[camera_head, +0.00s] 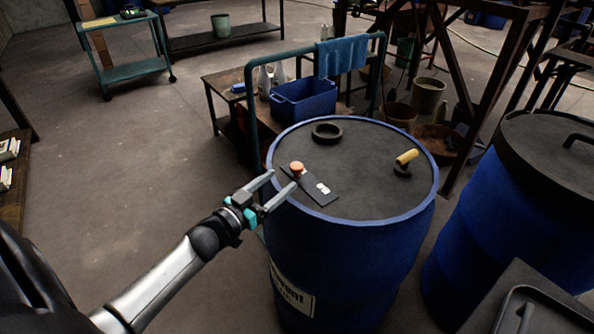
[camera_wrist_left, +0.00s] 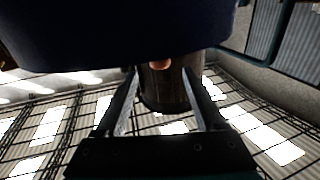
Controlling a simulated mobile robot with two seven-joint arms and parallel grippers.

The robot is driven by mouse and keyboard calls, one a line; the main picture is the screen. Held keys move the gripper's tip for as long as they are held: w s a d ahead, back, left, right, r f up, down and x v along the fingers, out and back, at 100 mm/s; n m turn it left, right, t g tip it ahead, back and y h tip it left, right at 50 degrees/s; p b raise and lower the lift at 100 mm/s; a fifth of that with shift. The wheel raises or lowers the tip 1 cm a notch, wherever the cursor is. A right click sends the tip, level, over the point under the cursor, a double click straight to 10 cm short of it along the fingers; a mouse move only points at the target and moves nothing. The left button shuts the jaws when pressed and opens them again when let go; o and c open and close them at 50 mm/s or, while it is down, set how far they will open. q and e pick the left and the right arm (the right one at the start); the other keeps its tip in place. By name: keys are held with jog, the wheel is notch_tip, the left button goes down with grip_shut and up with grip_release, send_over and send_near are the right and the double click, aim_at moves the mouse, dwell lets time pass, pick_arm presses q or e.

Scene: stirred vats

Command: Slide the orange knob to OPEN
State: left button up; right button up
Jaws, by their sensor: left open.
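The orange knob (camera_head: 297,167) stands at the upper left end of a dark slide plate (camera_head: 313,184) on the lid of the blue vat (camera_head: 340,262). A small white label (camera_head: 323,188) lies toward the plate's lower right end; its text is too small to read. My left gripper (camera_head: 284,178) is open and empty at the vat's left rim, its fingertips just left of and below the knob, seemingly apart from it. In the left wrist view a small orange spot, probably the knob (camera_wrist_left: 160,64), shows between the open fingers. My right gripper is not in view.
The lid also carries a black ring (camera_head: 327,132) and a yellow-handled valve (camera_head: 406,158). A second blue vat (camera_head: 475,220) with a black lid stands close on the right. A blue rail (camera_head: 249,110) rises behind the vat. The floor to the left is clear.

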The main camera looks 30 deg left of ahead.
aim_at(292, 172)
pick_arm(q)
jog(key=w, duration=0.3)
jog(key=w+b, duration=0.1)
jog(key=w, duration=0.1)
jog(key=shift+w+d, duration=0.15)
jog(key=shift+d, duration=0.2)
jog(key=shift+w+d+b, duration=0.15)
jog(key=shift+w+b, duration=0.25)
jog(key=shift+w, duration=0.7)
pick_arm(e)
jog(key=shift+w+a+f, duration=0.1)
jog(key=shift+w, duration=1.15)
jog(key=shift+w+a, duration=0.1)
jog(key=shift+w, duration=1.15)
pick_arm(q)
jog(key=shift+c, duration=0.4)
grip_shut()
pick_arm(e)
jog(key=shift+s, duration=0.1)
